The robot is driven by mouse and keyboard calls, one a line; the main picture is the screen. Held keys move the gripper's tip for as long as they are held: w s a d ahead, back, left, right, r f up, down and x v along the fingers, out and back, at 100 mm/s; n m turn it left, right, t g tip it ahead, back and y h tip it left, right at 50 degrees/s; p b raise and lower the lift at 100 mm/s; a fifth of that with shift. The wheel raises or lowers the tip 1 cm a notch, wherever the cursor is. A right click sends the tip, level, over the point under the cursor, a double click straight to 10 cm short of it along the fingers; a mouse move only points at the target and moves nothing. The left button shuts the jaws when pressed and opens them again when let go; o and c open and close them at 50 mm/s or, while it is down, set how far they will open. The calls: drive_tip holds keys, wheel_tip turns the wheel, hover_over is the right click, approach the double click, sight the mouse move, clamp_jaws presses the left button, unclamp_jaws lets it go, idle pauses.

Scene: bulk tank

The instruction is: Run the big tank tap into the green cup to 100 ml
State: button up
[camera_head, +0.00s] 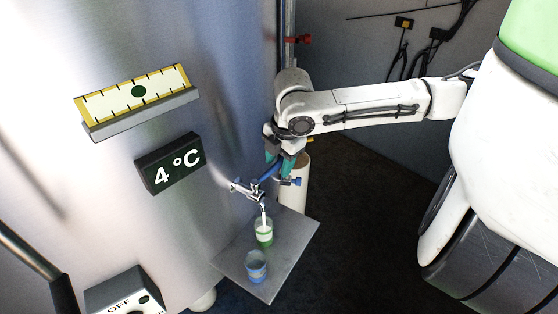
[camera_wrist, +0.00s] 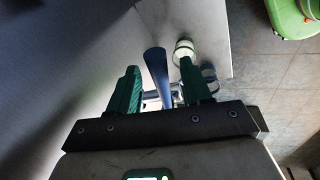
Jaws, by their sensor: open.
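The tap (camera_head: 247,189) sticks out from the steel tank, and a thin white stream seems to run from its spout. The green cup (camera_head: 264,238) stands upright under the spout, with white liquid showing in it; its level mark cannot be read. It also shows in the wrist view (camera_wrist: 184,47), beyond the right finger. My gripper (camera_head: 279,165) is at the tap's blue lever (camera_head: 268,173). In the wrist view its green fingers (camera_wrist: 159,70) are apart, with the blue lever (camera_wrist: 156,68) between them; contact cannot be told.
A blue cup (camera_head: 256,268) stands in front of the green cup on the metal shelf (camera_head: 290,245). A 4 °C sign (camera_head: 170,163), a yellow-edged gauge (camera_head: 138,100) and an OFF switch box (camera_head: 125,295) are on the tank. A red valve (camera_head: 298,39) sits on a pipe behind.

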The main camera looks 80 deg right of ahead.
wheel_tip(320, 180, up, 11)
drive_tip(key=s+a, duration=0.1)
drive_tip(key=shift+s+f, duration=0.2)
drive_tip(key=shift+s, duration=0.2)
idle(7.0)
